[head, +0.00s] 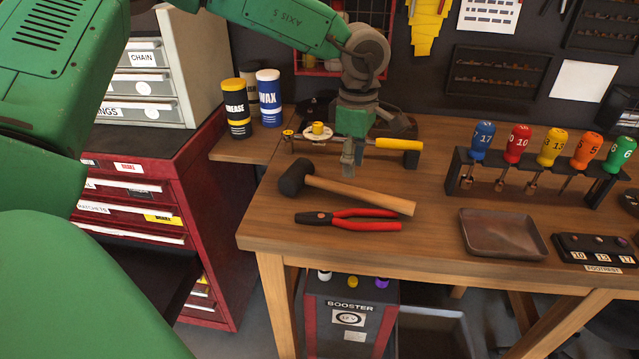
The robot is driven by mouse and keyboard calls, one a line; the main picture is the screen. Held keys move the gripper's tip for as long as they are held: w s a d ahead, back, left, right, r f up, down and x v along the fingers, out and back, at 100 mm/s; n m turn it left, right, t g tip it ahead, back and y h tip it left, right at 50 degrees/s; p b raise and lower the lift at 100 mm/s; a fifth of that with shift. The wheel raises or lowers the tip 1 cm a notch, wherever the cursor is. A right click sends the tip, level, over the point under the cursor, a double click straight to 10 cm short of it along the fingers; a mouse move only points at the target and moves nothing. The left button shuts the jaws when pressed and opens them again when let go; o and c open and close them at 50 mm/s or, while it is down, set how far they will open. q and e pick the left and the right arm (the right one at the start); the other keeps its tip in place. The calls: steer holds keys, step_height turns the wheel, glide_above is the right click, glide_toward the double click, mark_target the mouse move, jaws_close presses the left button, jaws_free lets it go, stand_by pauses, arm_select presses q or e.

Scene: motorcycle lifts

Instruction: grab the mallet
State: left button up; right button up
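The mallet (356,194) lies on the wooden workbench, its black head at the left and its pale wooden handle running right and slightly down in the picture. My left gripper (350,160) points downward just above and behind the handle in the picture, near the head end. It looks apart from the mallet, with nothing visibly held. Its fingers overlap in this view, so I cannot tell whether they are open or shut. My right gripper is not in view.
Red-handled pliers (350,219) lie just in front of the mallet. A yellow-handled tool with a black end (411,155) lies behind it. A metal tray (502,234) and a screwdriver rack (530,180) stand right. Grease (236,108) and wax (269,98) cans stand back left.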

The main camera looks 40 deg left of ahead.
mark_target(351, 187)
arm_select(q)
steer(key=shift+w+a+f, duration=0.1)
steer(key=shift+w+f, duration=0.05)
steer(key=shift+f, duration=0.5)
steer(key=shift+w+f, duration=0.15)
steer(key=shift+f, duration=0.45)
steer(key=shift+s+f, duration=0.15)
steer(key=shift+f, duration=0.35)
step_height(351, 187, down, 4)
steer(key=shift+r, duration=0.25)
steer(key=shift+f, duration=0.35)
steer(key=shift+a, duration=0.15)
steer(key=shift+c, duration=0.4)
steer(key=shift+a, duration=0.1)
jaws_close()
